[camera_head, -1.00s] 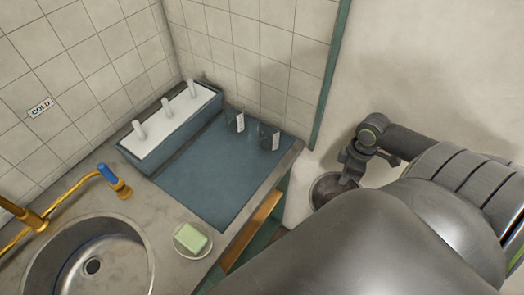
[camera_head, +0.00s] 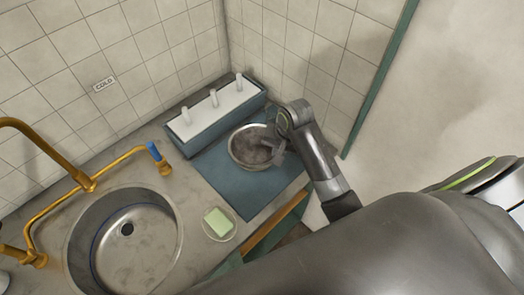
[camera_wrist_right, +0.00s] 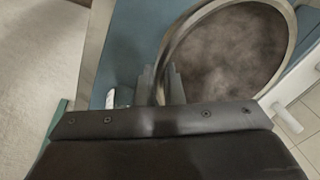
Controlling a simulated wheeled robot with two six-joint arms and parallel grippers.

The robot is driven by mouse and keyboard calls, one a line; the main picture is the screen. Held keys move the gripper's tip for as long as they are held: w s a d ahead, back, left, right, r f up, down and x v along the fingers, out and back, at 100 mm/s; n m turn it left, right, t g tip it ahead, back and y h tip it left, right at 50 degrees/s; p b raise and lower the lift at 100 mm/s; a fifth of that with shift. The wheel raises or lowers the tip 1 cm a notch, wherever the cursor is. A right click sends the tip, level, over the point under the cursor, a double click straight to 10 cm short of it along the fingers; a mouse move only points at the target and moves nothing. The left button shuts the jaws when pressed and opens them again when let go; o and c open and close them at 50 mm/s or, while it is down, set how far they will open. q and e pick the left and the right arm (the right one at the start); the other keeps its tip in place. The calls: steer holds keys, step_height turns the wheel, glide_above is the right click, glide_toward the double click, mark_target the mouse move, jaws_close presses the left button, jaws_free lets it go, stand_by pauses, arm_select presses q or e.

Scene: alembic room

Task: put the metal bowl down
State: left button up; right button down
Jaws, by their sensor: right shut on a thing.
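The metal bowl (camera_head: 250,148) is round and grey with a dull brownish inside. In the head view it is over the blue mat (camera_head: 238,193) on the counter; I cannot tell whether it touches the mat. My right gripper (camera_head: 276,150) is shut on the bowl's right rim. In the right wrist view the bowl (camera_wrist_right: 235,45) fills the upper right, and the right gripper's fingers (camera_wrist_right: 163,85) pinch its rim. My left gripper is not in view.
A blue rack with white pegs (camera_head: 215,110) stands behind the bowl against the tiled wall. A green soap on a dish (camera_head: 218,222), a sink (camera_head: 125,240) and a brass tap (camera_head: 75,180) are to the left. Glass beakers seen earlier are hidden behind my arm or bowl.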

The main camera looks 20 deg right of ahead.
mark_target(262, 162)
steer(key=a+r, duration=0.1)
steer(key=w+a+r+m, duration=0.1)
steer(key=a, duration=0.1)
steer(key=a+r+m, duration=0.1)
steer(key=shift+w+a+r, duration=0.15)
steer(key=shift+w+a, duration=0.15)
steer(key=shift+w, duration=0.05)
steer(key=shift+a+p, duration=0.1)
steer(key=shift+p, duration=0.25)
steer(key=x, duration=0.3)
steer(key=s+p+x, duration=0.1)
steer(key=x, duration=0.5)
steer(key=shift+s+d+f+p, duration=0.3)
steer(key=shift+d+f+p, duration=0.1)
steer(key=shift+f, duration=0.1)
steer(key=c, duration=2)
jaws_free()
steer(key=shift+f, duration=0.15)
steer(key=o, duration=0.5)
steer(key=shift+c, duration=0.2)
